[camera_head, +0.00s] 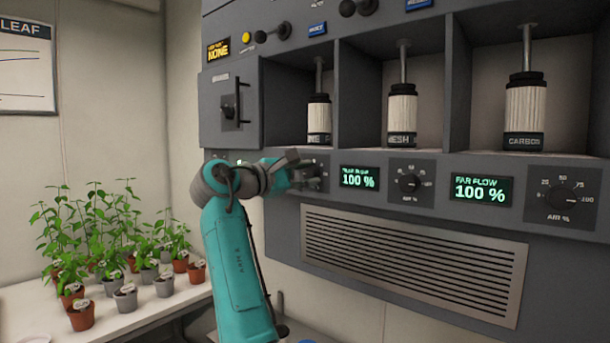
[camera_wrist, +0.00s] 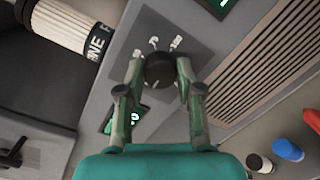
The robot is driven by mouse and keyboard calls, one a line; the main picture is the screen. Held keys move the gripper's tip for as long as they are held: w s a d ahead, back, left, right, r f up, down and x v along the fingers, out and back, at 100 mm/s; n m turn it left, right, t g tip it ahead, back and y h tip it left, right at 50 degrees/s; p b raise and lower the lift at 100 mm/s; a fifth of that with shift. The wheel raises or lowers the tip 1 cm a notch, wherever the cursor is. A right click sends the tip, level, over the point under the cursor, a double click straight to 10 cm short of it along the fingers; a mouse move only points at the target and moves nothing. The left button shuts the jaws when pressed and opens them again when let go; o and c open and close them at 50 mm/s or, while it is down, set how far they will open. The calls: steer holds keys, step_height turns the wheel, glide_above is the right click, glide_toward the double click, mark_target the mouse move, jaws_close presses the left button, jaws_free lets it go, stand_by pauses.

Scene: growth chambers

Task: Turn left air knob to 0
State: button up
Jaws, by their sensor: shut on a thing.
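The left air knob (camera_wrist: 160,71) is a round black dial on a dark square plate (camera_wrist: 190,38) in the wrist view. My gripper (camera_wrist: 159,66) has one finger on each side of it and is shut on it. In the head view my gripper (camera_head: 313,174) reaches the panel at the leftmost dial, which it mostly hides. The left dial's green display is mostly covered by my arm in the head view. In the wrist view a green display (camera_wrist: 109,120) shows partly behind a finger, and I cannot read its value. The knob's pointer angle is unclear.
To the right are a middle display (camera_head: 359,178) and a far display (camera_head: 481,189), both at 100 %, with a middle knob (camera_head: 409,183) and a far knob (camera_head: 558,200). Filter canisters stand in bays above. A vent grille (camera_head: 410,258) lies below. Potted plants fill a bench (camera_head: 140,318) at left.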

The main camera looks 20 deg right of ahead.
steer(key=o, duration=1.2)
steer(key=shift+c, duration=0.2)
steer(key=v, duration=1.2)
steer(key=shift+f, duration=0.1)
